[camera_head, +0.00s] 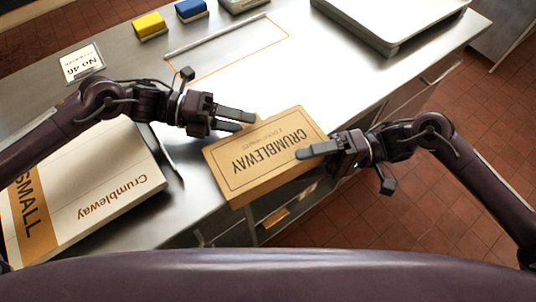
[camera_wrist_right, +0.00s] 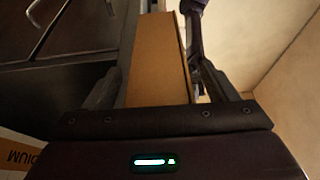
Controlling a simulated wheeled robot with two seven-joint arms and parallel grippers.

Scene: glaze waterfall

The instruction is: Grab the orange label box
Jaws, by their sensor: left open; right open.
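A white flat box (camera_head: 95,185) with an orange label (camera_head: 27,215) reading SMALL and the word Crumbleway lies on the counter at the lower left. A brown box (camera_head: 255,160) marked CRUMBLEWAY is tilted at the counter's front edge, between my grippers. My left gripper (camera_head: 250,120) is open at its upper left edge; contact is unclear. My right gripper (camera_head: 308,153) is open at its right end, one finger over the top face. In the right wrist view the brown box (camera_wrist_right: 158,65) stands between the fingers. An orange label with MEDIUM letters (camera_wrist_right: 20,155) shows at lower left there.
The steel counter (camera_head: 215,75) has an orange outlined rectangle and a bar near the back. Yellow (camera_head: 150,26) and blue (camera_head: 191,10) blocks, a small sign (camera_head: 82,62) and a pale tray (camera_head: 405,40) stand around it. Drawers and tiled floor (camera_head: 440,200) lie at right.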

